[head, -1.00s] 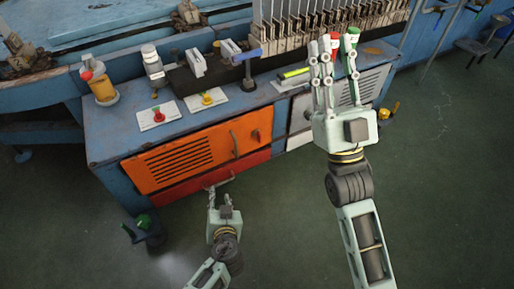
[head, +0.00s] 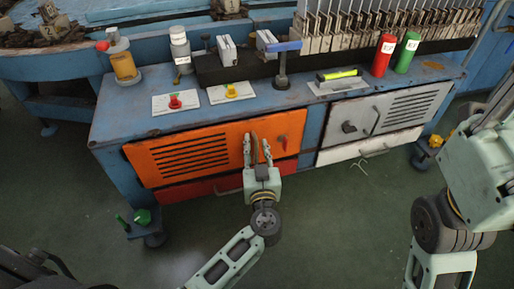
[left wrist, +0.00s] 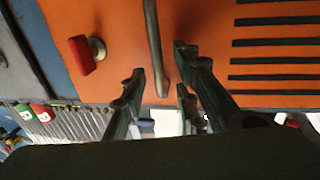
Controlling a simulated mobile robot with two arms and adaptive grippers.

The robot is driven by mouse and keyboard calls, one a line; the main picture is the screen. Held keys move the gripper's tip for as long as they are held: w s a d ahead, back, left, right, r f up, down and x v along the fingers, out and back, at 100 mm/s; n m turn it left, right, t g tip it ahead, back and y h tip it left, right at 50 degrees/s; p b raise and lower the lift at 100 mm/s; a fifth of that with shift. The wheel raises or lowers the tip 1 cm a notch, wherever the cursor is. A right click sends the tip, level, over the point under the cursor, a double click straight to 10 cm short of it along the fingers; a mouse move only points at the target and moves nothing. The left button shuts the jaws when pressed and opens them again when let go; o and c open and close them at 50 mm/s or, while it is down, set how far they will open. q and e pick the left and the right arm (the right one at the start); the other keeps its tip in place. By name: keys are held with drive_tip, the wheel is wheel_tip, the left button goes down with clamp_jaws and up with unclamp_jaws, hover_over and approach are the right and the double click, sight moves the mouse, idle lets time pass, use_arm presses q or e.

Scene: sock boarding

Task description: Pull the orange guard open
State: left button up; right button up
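The orange guard (head: 185,142) is a slotted panel on the front of the blue bench and sits closed, flush with the cabinet. Its upright bar handle (left wrist: 152,35) is near its right side, with a red knob (head: 284,142) further right. My left gripper (head: 256,147) is at the handle with its fingers apart. In the left wrist view the left gripper (left wrist: 158,80) has fingers on both sides of the handle's end, with visible gaps; I see no firm contact. My right gripper's palm (head: 485,170) is at the right edge, its fingertips cut off.
A red drawer front (head: 200,190) lies below the guard, and a grey slotted door (head: 405,110) stands to its right. Bottles, switch cards and red and green cylinders (head: 384,55) stand on the bench top. The green floor in front is mostly clear.

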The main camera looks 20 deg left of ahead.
use_arm(q)
drive_tip(key=shift+w+a, duration=0.2)
drive_tip(key=shift+w, duration=0.3)
drive_tip(key=shift+c, duration=0.4)
drive_tip(key=c, duration=0.6)
clamp_jaws()
drive_tip(key=shift+d, duration=0.1)
